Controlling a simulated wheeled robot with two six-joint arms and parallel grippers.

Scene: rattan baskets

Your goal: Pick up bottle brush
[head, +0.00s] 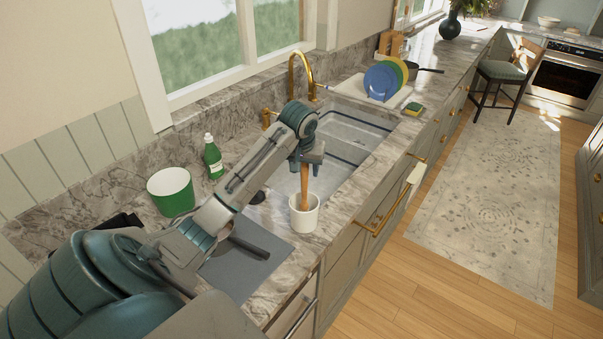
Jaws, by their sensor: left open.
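A white cup (304,216) stands on the marble counter at the front edge of the sink. A wooden handle (304,185) rises upright out of it; I take this to be the bottle brush, and its lower end is hidden inside the cup. My left gripper (307,161) points down at the top of this handle, with its fingers at the handle's upper end. It is open, and whether a finger touches the handle I cannot tell. My right gripper is not in view.
A green and white bucket (171,194) and a green bottle (213,160) stand behind my left arm. A grey mat (240,272) lies under the arm. The sink (345,140), brass faucet (303,72) and coloured plates (381,82) lie beyond the cup.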

